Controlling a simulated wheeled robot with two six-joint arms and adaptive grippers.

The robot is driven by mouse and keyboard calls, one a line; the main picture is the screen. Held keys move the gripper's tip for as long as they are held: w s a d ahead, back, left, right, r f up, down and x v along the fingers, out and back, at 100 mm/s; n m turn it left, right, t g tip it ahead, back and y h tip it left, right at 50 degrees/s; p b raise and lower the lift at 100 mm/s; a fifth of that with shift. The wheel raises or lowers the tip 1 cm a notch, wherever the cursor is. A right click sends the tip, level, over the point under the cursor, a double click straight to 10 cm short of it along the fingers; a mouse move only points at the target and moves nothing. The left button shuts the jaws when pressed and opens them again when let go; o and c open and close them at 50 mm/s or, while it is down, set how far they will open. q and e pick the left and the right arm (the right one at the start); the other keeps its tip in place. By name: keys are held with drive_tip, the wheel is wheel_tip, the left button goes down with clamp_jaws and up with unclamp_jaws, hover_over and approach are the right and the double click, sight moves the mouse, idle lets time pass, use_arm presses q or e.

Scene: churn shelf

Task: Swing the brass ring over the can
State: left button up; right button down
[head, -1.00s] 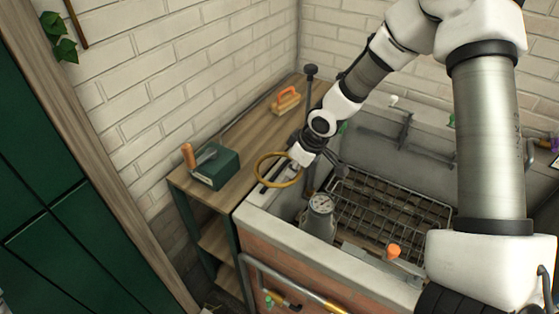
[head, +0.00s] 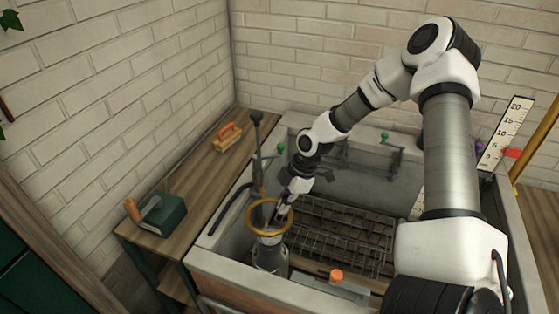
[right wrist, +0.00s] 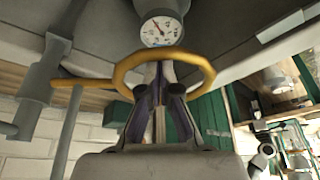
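The brass ring (head: 250,216) is in the head view, at the front left of the trough. It overlaps the upper part of the grey can (head: 268,259); I cannot tell whether it is centred above it. In the right wrist view the ring (right wrist: 124,73) has a brass arm running left, and the can's round gauge (right wrist: 161,31) shows beyond it. My right gripper (head: 279,214) is at the ring's right rim. Its fingers (right wrist: 160,80) are close together across the near rim and look shut on it. My left gripper is not in view.
A wire rack (head: 345,235) lies in the trough, with an orange knob (head: 336,275) in front. The wooden bench (head: 195,185) at left holds a green box (head: 162,215) and an orange-handled float (head: 228,138).

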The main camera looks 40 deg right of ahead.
drive_tip(key=shift+d+r, duration=0.1)
drive_tip(key=shift+d, duration=0.1)
idle(0.4)
drive_tip(key=shift+a, duration=0.1)
wheel_tip(320, 180, up, 10)
idle(0.9)
drive_tip(key=shift+w+a, duration=0.1)
drive_tip(key=shift+a, duration=0.1)
